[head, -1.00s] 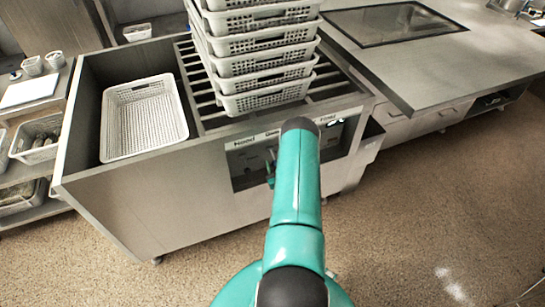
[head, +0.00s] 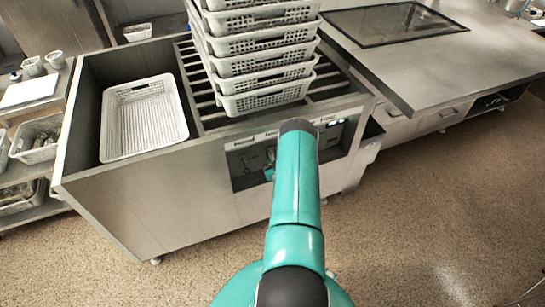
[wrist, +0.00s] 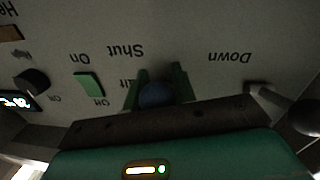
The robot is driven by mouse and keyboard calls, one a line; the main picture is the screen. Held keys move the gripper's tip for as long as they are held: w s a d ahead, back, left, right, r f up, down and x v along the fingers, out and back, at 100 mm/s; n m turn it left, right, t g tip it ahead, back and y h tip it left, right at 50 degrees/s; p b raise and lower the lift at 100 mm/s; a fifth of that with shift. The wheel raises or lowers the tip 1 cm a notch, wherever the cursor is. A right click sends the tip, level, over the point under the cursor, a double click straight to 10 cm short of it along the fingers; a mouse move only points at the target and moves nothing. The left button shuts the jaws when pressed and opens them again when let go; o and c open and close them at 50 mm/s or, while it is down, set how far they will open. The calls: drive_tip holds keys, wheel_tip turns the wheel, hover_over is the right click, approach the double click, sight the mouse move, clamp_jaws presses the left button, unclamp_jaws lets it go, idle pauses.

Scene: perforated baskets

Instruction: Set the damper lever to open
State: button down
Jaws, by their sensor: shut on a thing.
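The damper lever shows in the wrist view as a dark blue rounded knob (wrist: 157,95), in front of a pale panel whose lettering appears upside down. My gripper (wrist: 161,72) has its two green fingers on either side of this knob and is shut on it. The word "Shut" (wrist: 125,50) stands just above the knob in that picture; a second word beside the knob is partly covered. In the head view the control panel (head: 245,160) is on the front of the metal unit, and my arm hides the lever and most of my gripper.
In the wrist view a green rocker switch (wrist: 89,85) marked On and Off, a black dial (wrist: 32,80) and a "Down" label (wrist: 230,57) sit close by. A stack of white baskets (head: 265,65) stands above the panel; a single basket (head: 143,150) sits left.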

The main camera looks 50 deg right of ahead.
drive_tip(key=shift+r, duration=0.1)
drive_tip(key=g+y, duration=0.1)
drive_tip(key=r+g+y, duration=0.1)
drive_tip(key=g, duration=0.2)
drive_tip(key=shift+s+a+r+n+y, duration=0.2)
drive_tip(key=shift+s+r+n+y, duration=0.1)
drive_tip(key=shift+s+y, duration=0.1)
drive_tip(key=g+y, duration=0.1)
drive_tip(key=g, duration=0.1)
drive_tip(key=r+g+y, duration=0.1)
drive_tip(key=g+y, duration=0.1)
drive_tip(key=shift+s+r+g, duration=0.15)
drive_tip(key=shift+g, duration=0.25)
idle(0.3)
drive_tip(key=c, duration=1.2)
unclamp_jaws()
drive_tip(key=shift+o, duration=0.2)
